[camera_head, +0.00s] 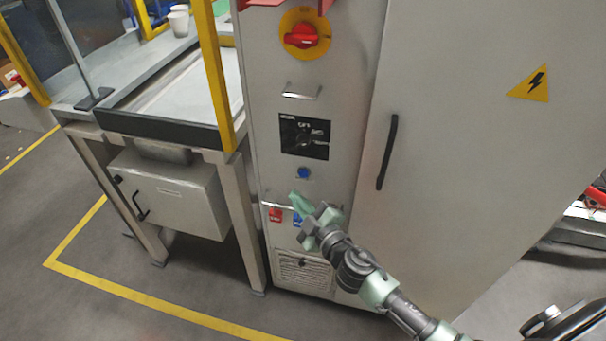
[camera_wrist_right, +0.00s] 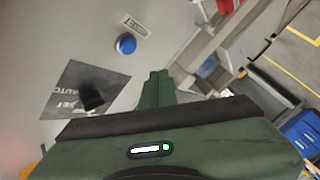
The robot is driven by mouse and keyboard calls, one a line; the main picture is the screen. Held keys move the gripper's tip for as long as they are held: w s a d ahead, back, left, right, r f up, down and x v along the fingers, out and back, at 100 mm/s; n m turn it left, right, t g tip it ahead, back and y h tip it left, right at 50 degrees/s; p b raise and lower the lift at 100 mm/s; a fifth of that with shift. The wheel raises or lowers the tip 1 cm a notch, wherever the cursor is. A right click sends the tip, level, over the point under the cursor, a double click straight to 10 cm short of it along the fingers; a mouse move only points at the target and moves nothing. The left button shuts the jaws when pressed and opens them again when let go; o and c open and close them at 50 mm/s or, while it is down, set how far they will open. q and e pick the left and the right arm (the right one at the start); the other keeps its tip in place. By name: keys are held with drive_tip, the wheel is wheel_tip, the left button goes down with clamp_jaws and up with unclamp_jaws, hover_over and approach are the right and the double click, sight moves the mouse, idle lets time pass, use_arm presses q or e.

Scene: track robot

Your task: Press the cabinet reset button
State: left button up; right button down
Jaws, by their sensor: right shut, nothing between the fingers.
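The reset button is a round blue button (camera_head: 303,173) on the grey cabinet's narrow front panel (camera_head: 268,100), below a black selector plate (camera_head: 305,137). In the right wrist view the blue button (camera_wrist_right: 125,44) shows beyond the fingertips, up and to the left, with a small label plate beside it. My right gripper (camera_head: 302,203) is shut and empty, just below the button in the head view. In the wrist view its closed green fingers (camera_wrist_right: 158,82) point toward the panel. They appear apart from the button. My left gripper is not in view.
A red rotary switch on a yellow disc (camera_head: 303,37) is higher on the panel. Red and blue tags (camera_head: 275,215) hang from a rail below the button. A cabinet door with a black handle (camera_head: 387,152) is on the right. A framed workbench (camera_head: 150,118) stands left.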

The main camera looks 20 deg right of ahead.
drive_tip(key=shift+w+d, duration=0.6)
drive_tip(key=shift+w, duration=0.3)
drive_tip(key=shift+w+d, duration=0.6)
drive_tip(key=shift+w, duration=0.3)
drive_tip(key=shift+w+d, duration=0.1)
drive_tip(key=shift+w, duration=0.05)
idle(0.6)
drive_tip(key=shift+w+d, duration=0.15)
drive_tip(key=shift+w, duration=0.05)
drive_tip(key=shift+w+d, duration=0.3)
drive_tip(key=shift+w, duration=0.1)
idle(1.0)
drive_tip(key=shift+s+a, duration=0.5)
drive_tip(key=shift+s, duration=0.25)
drive_tip(key=s+a, duration=0.1)
drive_tip(key=s, duration=0.1)
drive_tip(key=s+a, duration=0.2)
drive_tip(key=shift+s, duration=0.1)
idle(0.4)
